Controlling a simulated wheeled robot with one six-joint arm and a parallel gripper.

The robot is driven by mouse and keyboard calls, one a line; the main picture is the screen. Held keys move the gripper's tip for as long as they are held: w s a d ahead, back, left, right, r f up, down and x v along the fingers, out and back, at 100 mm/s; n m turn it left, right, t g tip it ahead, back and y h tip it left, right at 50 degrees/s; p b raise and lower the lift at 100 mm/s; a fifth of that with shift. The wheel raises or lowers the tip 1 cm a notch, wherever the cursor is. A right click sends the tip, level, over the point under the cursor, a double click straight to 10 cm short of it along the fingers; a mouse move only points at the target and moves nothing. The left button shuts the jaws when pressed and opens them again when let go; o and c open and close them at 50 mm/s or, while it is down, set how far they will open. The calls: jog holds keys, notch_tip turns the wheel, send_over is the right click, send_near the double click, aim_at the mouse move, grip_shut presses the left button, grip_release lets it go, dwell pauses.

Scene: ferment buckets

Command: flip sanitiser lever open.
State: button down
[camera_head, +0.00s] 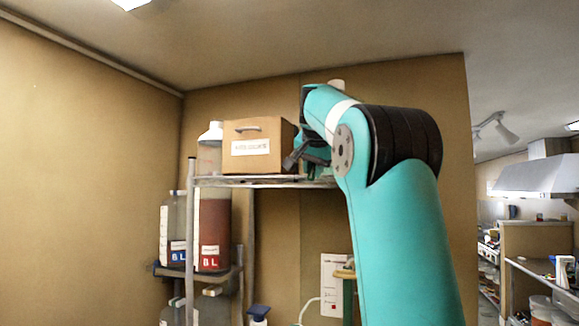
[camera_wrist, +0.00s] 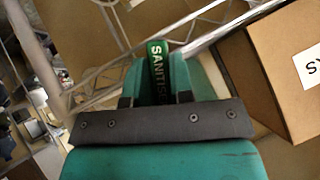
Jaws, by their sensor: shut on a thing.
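In the head view my gripper (camera_head: 309,157) is at the top shelf, just right of the cardboard box. The lever cannot be made out there, behind my gripper and arm.
The labelled cardboard box (camera_head: 258,146) stands on the wire rack's top shelf (camera_head: 262,182), close to my gripper. A white-capped bottle (camera_head: 211,140) is left of it. Labelled containers (camera_head: 213,232) stand on the shelf below. A wall is behind the rack.

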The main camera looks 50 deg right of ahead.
jog(key=shift+s+d+f, duration=0.1)
jog(key=shift+s+f, duration=0.05)
dwell(0.3)
jog(key=c, duration=1)
grip_release()
jog(key=shift+s+d, duration=0.1)
jog(key=shift+r, duration=0.2)
